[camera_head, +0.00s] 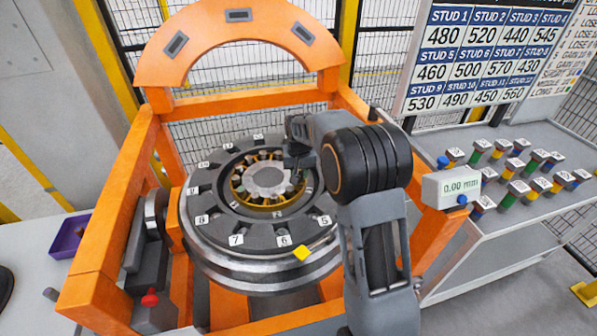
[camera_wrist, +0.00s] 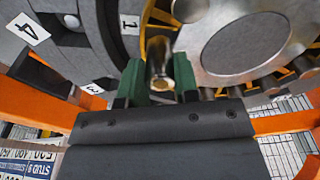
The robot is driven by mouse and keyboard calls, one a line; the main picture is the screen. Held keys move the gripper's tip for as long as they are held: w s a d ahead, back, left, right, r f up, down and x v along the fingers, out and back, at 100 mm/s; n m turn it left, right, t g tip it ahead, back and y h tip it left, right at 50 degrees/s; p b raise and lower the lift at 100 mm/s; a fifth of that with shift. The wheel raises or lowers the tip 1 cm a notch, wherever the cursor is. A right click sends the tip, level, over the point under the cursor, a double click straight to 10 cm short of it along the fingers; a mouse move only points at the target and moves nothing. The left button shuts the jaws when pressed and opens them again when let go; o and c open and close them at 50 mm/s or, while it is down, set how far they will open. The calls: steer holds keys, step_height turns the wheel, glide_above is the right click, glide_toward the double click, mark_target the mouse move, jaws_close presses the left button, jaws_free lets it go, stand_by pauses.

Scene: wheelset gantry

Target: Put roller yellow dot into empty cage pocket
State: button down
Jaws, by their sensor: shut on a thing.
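My gripper (camera_wrist: 160,85) has its green fingers closed on a small metallic roller (camera_wrist: 160,62), whose near end shows a yellow-gold face. In the wrist view the roller is at the rim of the gold cage (camera_wrist: 153,22), beside the grey round hub (camera_wrist: 246,42); I cannot tell whether it is inside a pocket. In the head view my gripper (camera_head: 297,160) is over the far right part of the cage (camera_head: 262,208), and the roller is hidden there. Several rollers stand around the ring. The empty pocket cannot be made out.
A dark ring with numbered labels (camera_head: 205,240) surrounds the cage, within an orange gantry frame (camera_head: 95,245). A yellow tag (camera_head: 302,252) is on the ring's front edge. A purple tray (camera_head: 66,238) is at left.

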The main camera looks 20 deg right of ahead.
steer(key=shift+f+b, duration=1.15)
steer(key=shift+f, duration=0.4)
stand_by(2.1)
steer(key=c, duration=0.8)
jaws_free()
steer(key=shift+s, duration=0.1)
steer(key=r, duration=0.4)
steer(key=s+r, duration=0.1)
steer(key=r, duration=0.4)
steer(key=r+b, duration=0.1)
steer(key=r, duration=0.4)
steer(key=shift+s+a, duration=0.2)
steer(key=shift+s, duration=0.1)
